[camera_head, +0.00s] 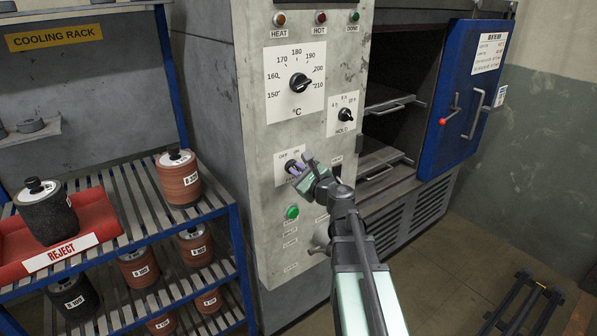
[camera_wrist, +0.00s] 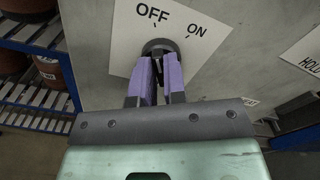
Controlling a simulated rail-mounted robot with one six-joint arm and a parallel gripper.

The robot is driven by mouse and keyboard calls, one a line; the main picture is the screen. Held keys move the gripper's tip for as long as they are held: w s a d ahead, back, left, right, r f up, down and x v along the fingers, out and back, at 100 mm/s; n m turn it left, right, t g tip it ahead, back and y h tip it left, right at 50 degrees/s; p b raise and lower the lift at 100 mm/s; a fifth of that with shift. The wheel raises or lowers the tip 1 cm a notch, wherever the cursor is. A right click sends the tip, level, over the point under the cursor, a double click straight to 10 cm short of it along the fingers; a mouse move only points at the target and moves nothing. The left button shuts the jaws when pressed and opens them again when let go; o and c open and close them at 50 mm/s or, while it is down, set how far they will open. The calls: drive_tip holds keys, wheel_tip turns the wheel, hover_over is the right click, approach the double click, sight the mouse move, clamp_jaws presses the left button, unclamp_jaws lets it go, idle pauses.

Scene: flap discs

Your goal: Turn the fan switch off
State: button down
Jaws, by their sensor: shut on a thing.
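The fan switch (camera_wrist: 158,46) is a dark round knob on a white plate marked OFF and ON, on the grey control panel. In the head view its plate (camera_head: 281,158) sits below the temperature dial, partly covered by my arm. My gripper (camera_wrist: 158,66) has its two purple fingers around the knob, shut on its grip. The gripper also shows at the switch in the head view (camera_head: 295,168). The fingers hide the knob's grip, so I cannot tell clearly whether it points to OFF or ON.
The temperature dial (camera_head: 299,83) and the HOLD knob (camera_head: 346,115) are above the switch, a green button (camera_head: 292,212) below. The blue oven door (camera_head: 468,95) stands open at right. A rack (camera_head: 130,230) with disc stacks and a red reject tray (camera_head: 92,218) is at left.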

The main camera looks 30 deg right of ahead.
drive_tip(key=c, duration=1.2)
unclamp_jaws()
drive_tip(key=s, duration=0.3)
drive_tip(key=s+d, duration=0.1)
drive_tip(key=s, duration=0.3)
drive_tip(key=s+d, duration=0.1)
drive_tip(key=s, duration=0.2)
drive_tip(key=shift+s, duration=0.35)
